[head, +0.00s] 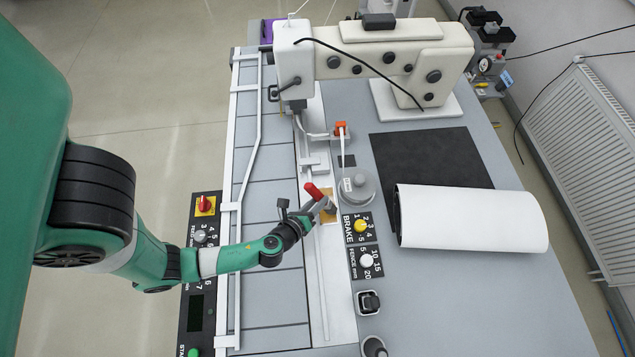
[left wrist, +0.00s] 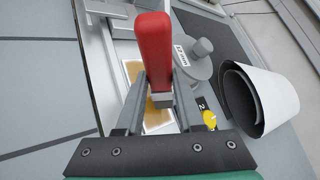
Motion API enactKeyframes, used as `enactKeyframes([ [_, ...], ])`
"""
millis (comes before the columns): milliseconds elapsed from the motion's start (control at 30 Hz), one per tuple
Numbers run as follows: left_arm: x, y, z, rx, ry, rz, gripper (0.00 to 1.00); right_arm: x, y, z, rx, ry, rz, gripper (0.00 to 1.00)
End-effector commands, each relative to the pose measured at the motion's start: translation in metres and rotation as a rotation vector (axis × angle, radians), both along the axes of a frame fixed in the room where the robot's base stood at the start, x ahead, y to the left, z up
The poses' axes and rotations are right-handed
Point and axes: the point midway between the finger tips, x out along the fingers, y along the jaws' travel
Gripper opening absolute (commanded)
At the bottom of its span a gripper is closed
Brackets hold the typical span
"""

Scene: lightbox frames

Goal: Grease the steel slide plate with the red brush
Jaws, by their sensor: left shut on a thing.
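The red brush (head: 314,191) is in my left gripper (head: 316,204), its red handle pointing up and tilted. In the left wrist view the red handle (left wrist: 153,45) stands between the two grey fingers of the left gripper (left wrist: 160,84), which are shut on it. The bristle end is mostly hidden by the fingers. The long pale steel slide plate (head: 336,290) runs along the machine bed beneath the gripper. A pale-edged, amber-coloured patch (left wrist: 133,70) lies directly below the brush; I cannot tell whether the bristles touch it. My right gripper is not in view.
A round grey weight (head: 357,191) and a brake dial panel (head: 359,228) stand just right of the brush. A white roll (head: 470,218) lies on a black sheet (head: 430,157). The cream machine head (head: 390,50) overhangs the far end. The right front tabletop is clear.

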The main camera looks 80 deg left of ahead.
Motion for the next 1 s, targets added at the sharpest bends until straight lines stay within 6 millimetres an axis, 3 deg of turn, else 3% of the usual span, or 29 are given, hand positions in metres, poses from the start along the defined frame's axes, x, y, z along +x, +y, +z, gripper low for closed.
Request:
enactKeyframes([
  [300, 0.002, 0.030, 0.002, -0.001, 0.004, 0.006, 0.00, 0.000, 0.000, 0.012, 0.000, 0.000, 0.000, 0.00],
  [567, 0.004, 0.036, 0.002, -0.001, 0.002, 0.003, 0.00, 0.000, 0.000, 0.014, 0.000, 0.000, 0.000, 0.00],
  [833, 0.007, 0.062, 0.002, -0.001, 0.002, 0.006, 0.00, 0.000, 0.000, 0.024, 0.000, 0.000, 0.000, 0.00],
  [1000, 0.008, 0.067, 0.000, 0.000, 0.001, 0.001, 0.00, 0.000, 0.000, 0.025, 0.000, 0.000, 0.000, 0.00],
])
